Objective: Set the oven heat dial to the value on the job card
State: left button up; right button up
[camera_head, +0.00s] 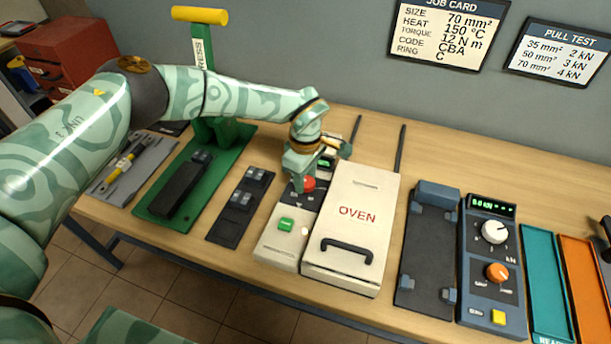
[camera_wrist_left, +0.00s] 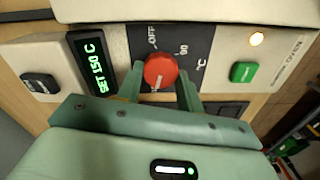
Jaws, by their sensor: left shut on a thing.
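The white oven (camera_head: 350,200) stands on the bench with its lid down. Its red heat dial (camera_head: 309,184) is on the control panel at its left side. My left gripper (camera_head: 301,176) is shut on the dial, and in the left wrist view its fingers stand either side of the red dial (camera_wrist_left: 160,71). The green display (camera_wrist_left: 91,65) reads "SET 150 C". The job card (camera_head: 447,33) on the wall lists heat 150 °C. My right gripper is not in view.
On the oven panel are a green button (camera_head: 286,224) and a lit lamp (camera_wrist_left: 257,39). A green press (camera_head: 205,90) is at the left. A blue tester (camera_head: 492,260) with two dials is at the right. An orange tray (camera_head: 582,285) lies beyond it.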

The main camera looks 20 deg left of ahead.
pick_arm(q)
jog(key=shift+w+r+m, duration=0.1)
jog(key=shift+m, duration=0.2)
jog(key=o, duration=1)
notch_tip(320, 180, up, 16)
jog(key=p, duration=0.2)
jog(key=shift+r, duration=0.1)
